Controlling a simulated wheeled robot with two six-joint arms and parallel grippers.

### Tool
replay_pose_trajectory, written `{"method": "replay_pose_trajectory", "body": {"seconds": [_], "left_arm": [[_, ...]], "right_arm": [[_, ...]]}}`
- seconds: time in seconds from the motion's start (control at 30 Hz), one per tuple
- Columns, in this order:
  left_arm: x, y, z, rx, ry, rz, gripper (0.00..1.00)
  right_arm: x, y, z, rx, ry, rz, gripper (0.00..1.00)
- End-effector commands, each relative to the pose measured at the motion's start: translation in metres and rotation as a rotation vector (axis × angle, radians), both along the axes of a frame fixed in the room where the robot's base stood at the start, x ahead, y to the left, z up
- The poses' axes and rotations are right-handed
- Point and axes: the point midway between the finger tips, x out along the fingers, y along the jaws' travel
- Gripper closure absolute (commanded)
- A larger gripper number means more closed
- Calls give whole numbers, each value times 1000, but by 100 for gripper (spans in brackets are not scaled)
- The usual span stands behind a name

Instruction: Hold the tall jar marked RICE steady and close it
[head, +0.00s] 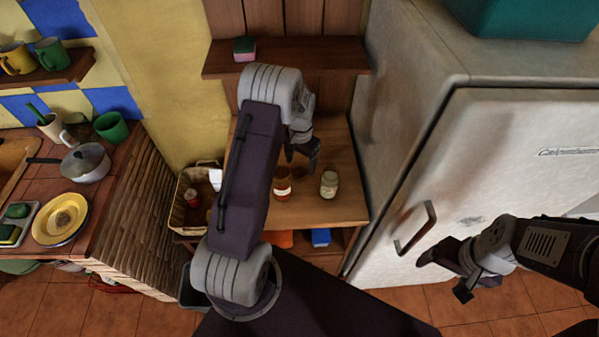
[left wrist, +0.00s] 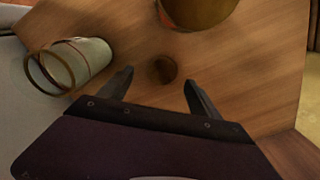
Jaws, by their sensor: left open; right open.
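A pale, whitish jar (head: 329,184) stands upright on the wooden counter. It also shows in the left wrist view (left wrist: 92,56), with a ring-shaped rim. A reddish-brown jar (head: 282,188) stands to its left; its lower part shows in the left wrist view (left wrist: 196,12). No RICE marking is legible on either. A small dark round patch (left wrist: 164,68) lies on the wood between my left fingertips; I cannot tell if it is a lid or a mark. My left gripper (head: 303,152) is open and empty above the counter, behind the jars. My right gripper (head: 452,274) is open and empty before the fridge.
The fridge (head: 500,150) bounds the counter (head: 345,208) on the right. A wicker basket (head: 183,212) stands at its left. A shelf (head: 300,56) with a sponge (head: 244,48) is above. My left arm hides part of the counter. Bare wood surrounds the jars.

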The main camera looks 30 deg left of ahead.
Motion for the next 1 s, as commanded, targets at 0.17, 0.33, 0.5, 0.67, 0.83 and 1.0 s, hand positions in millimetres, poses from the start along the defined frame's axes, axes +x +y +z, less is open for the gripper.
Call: {"method": "replay_pose_trajectory", "body": {"seconds": [0.17, 0.33, 0.5, 0.67, 0.83, 1.0], "left_arm": [[-1, 4, -29, 0, 5, 1, 27], [0, 4, -41, 2, 2, 1, 27], [0, 4, -42, 2, 1, 1, 27], [0, 4, -42, 2, 1, 1, 35], [0, 4, -42, 2, 1, 1, 83], [0, 4, -42, 2, 1, 1, 91]], "right_arm": [[0, 0, 10, 0, 0, 0, 19], [0, 0, 11, 0, 0, 0, 19], [0, 0, 11, 0, 0, 0, 19], [0, 0, 11, 0, 0, 0, 19], [0, 0, 11, 0, 0, 0, 19], [0, 0, 11, 0, 0, 0, 19]]}}
